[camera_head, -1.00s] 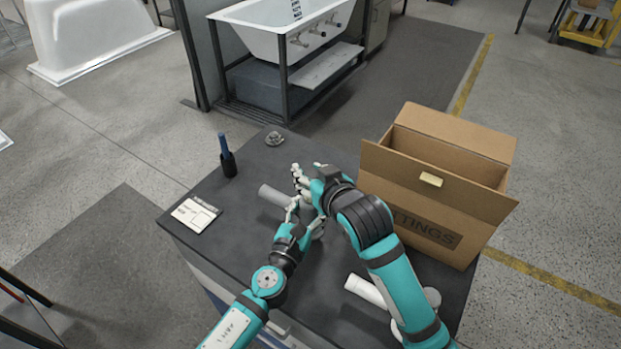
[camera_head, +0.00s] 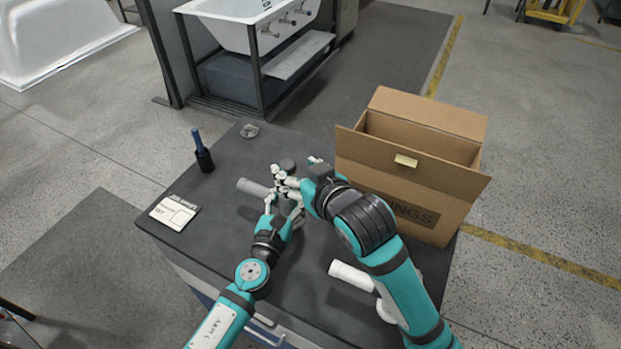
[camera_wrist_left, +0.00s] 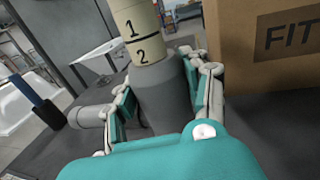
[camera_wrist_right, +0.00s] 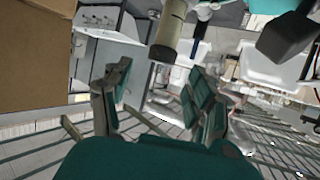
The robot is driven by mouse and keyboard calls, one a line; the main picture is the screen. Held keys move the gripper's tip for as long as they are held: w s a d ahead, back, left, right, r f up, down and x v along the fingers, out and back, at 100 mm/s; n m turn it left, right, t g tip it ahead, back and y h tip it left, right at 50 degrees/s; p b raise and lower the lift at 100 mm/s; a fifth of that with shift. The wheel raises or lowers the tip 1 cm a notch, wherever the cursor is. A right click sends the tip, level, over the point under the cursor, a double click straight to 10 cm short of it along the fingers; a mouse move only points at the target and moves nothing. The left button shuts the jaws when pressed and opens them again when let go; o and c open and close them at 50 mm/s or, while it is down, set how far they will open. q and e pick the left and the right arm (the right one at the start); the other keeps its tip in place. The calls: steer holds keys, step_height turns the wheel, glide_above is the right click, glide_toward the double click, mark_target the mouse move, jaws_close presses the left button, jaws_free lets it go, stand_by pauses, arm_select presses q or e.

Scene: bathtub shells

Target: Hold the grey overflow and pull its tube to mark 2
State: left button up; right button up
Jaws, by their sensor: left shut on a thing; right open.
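The grey overflow (camera_wrist_left: 160,95) stands upright on the bench, its side branch (camera_head: 252,187) pointing left in the head view. A tan tube (camera_wrist_left: 138,30) rises from its top, marked 1 and 2; numeral 2 sits just above the grey rim in the left wrist view. The tube's dark top end (camera_head: 287,165) shows in the head view. My left gripper (camera_wrist_left: 165,92) is shut on the grey body. My right gripper (camera_head: 304,186) is open just right of the tube; in the right wrist view the tube (camera_wrist_right: 168,32) lies beyond its fingers, not between them.
A cardboard fittings box (camera_head: 410,175) stands at the right. White pipe parts (camera_head: 352,275) lie near my right arm.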

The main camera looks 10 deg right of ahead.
steer(key=v, duration=0.6)
steer(key=shift+s+r, duration=0.15)
steer(key=shift+s, duration=0.15)
steer(key=shift+d, duration=0.1)
arm_select(q)
steer(key=o, duration=1.4)
steer(key=shift+c, duration=0.2)
steer(key=shift+s, duration=0.1)
